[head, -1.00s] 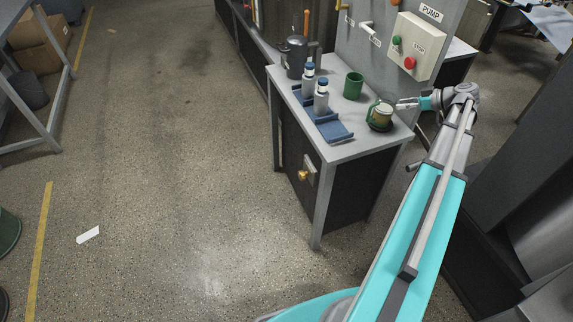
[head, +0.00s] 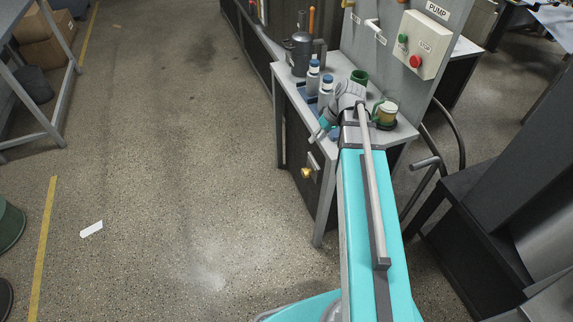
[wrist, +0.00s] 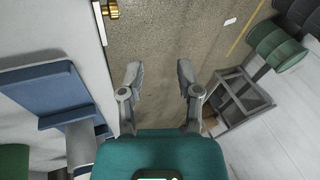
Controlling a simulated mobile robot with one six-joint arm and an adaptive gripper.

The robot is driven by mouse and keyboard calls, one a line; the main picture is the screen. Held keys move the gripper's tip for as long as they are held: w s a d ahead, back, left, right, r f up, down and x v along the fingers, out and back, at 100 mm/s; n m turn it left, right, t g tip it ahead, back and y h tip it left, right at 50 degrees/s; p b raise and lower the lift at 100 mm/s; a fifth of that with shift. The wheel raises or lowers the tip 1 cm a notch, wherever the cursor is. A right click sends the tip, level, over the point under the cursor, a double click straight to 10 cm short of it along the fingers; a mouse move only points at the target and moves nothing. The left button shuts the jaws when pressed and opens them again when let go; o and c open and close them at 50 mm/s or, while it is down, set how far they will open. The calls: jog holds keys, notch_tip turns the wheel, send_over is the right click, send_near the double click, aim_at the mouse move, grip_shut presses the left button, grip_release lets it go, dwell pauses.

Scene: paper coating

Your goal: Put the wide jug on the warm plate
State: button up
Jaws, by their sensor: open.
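A clear jug (head: 386,109) with a green edge and tan contents stands upright at the right end of the grey bench. It appears to rest on a dark round plate (head: 387,126), mostly hidden under it and partly behind my arm. My gripper (head: 316,138) is over the bench's left front edge, left of the jug, pointing down and left. In the wrist view my gripper (wrist: 157,75) has its two fingers spread with nothing between them. The jug is not in the wrist view.
Two blue-capped bottles (head: 326,92) stand by a blue rack (wrist: 65,95) close to my gripper. A green cup (head: 359,77) and a dark grey pot (head: 299,55) stand farther back. The pump panel (head: 421,45) rises behind.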

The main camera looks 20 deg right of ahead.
jog(key=s+a+m+h, duration=0.1)
jog(key=s+a+h, duration=0.1)
jog(key=a, duration=0.4)
jog(key=s+a+f+m+g+h, duration=0.1)
jog(key=s+a+h, duration=0.1)
jog(key=s+a, duration=0.3)
jog(key=shift+a+f+m+h, duration=0.3)
jog(key=shift+a, duration=0.45)
